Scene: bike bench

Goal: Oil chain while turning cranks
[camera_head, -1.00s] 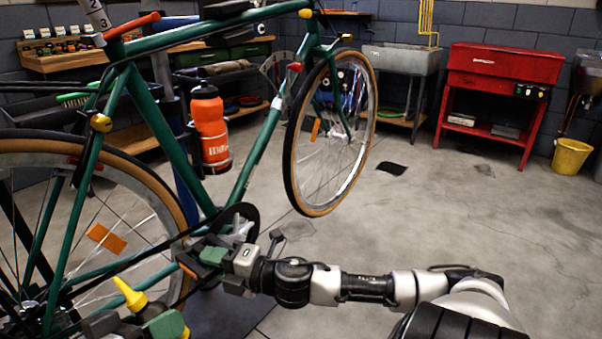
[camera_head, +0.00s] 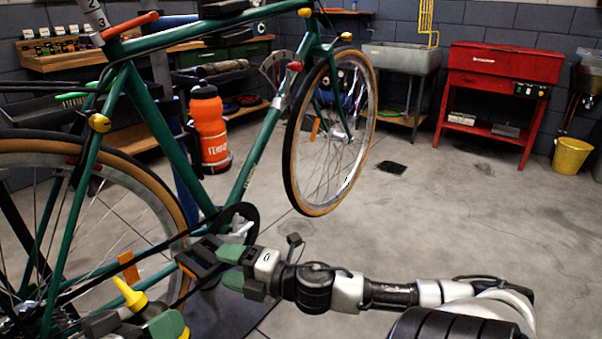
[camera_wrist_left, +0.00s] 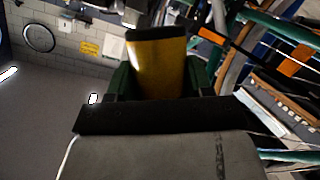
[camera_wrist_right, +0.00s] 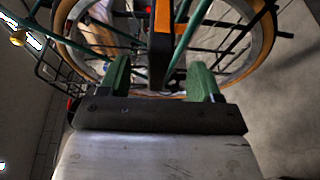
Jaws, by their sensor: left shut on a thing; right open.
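The oil bottle (camera_head: 131,295), with its yellow nozzle pointing up and left, is held in my left gripper (camera_head: 150,320) at the bottom left. It fills the middle of the left wrist view (camera_wrist_left: 157,70). The nozzle tip appears close to the chain (camera_head: 125,262); I cannot tell whether it touches. My right gripper (camera_head: 232,268) is open at the black pedal (camera_head: 203,257), which has an orange strip. In the right wrist view the pedal (camera_wrist_right: 162,45) lies between the green fingers. The crank is largely hidden behind the pedal. The chainring (camera_head: 246,215) shows in part.
The green bike frame (camera_head: 160,125) stands with its rear wheel (camera_head: 150,185) at left and front wheel (camera_head: 293,160) beyond. A red cabinet (camera_head: 500,70) and yellow bucket (camera_head: 572,155) stand back right. Open floor lies between.

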